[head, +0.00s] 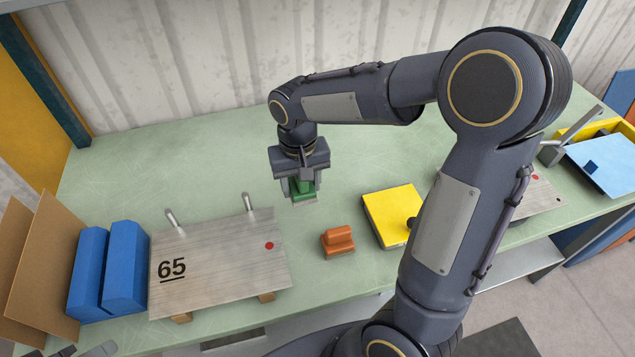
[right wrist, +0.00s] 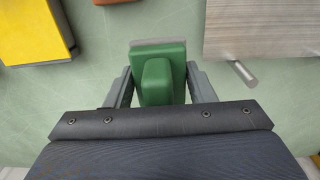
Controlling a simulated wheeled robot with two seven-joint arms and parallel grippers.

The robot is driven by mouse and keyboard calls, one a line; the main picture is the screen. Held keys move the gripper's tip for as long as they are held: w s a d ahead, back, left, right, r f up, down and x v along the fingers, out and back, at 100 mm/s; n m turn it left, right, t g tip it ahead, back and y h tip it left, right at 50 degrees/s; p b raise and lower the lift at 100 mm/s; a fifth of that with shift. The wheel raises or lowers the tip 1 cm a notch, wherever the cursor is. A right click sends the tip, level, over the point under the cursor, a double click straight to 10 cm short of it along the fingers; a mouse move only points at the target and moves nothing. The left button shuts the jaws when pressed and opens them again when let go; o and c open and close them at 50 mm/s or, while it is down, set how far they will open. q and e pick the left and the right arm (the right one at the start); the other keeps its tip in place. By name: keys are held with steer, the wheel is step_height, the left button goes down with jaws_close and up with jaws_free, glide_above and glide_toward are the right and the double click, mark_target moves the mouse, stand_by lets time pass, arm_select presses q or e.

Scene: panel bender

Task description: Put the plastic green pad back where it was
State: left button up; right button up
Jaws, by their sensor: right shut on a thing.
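The green pad (head: 303,190) is a small block with a raised grip and a pale underside, over the back middle of the green table. My right gripper (head: 301,187) points down and is shut on it. In the right wrist view the green pad (right wrist: 160,72) sits between the two fingers of my right gripper (right wrist: 160,85). I cannot tell whether the pad touches the table. An orange pad (head: 338,241) of similar shape lies in front and to the right. My left gripper is not in view.
A metal plate marked 65 (head: 215,268) with two upright pins lies left of the orange pad. Blue blocks (head: 125,265) stand at its left. A yellow block (head: 393,214) is right of the orange pad. The back left table top (head: 180,160) is clear.

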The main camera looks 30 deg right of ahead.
steer(key=p, duration=0.2)
glide_above(319, 195)
steer(key=a, duration=0.1)
steer(key=f, duration=0.6)
steer(key=shift+s, duration=0.35)
steer(key=shift+w+d+f, duration=0.2)
steer(key=shift+d+f, duration=0.1)
steer(key=shift+f, duration=0.2)
step_height(319, 195, down, 3)
steer(key=shift+w+d+f, duration=0.1)
steer(key=shift+f, duration=0.05)
steer(key=shift+f, duration=0.15)
steer(key=o, duration=0.7)
steer(key=shift+f, duration=0.1)
steer(key=shift+c, duration=0.2)
steer(key=o, duration=0.4)
steer(key=shift+o, duration=0.2)
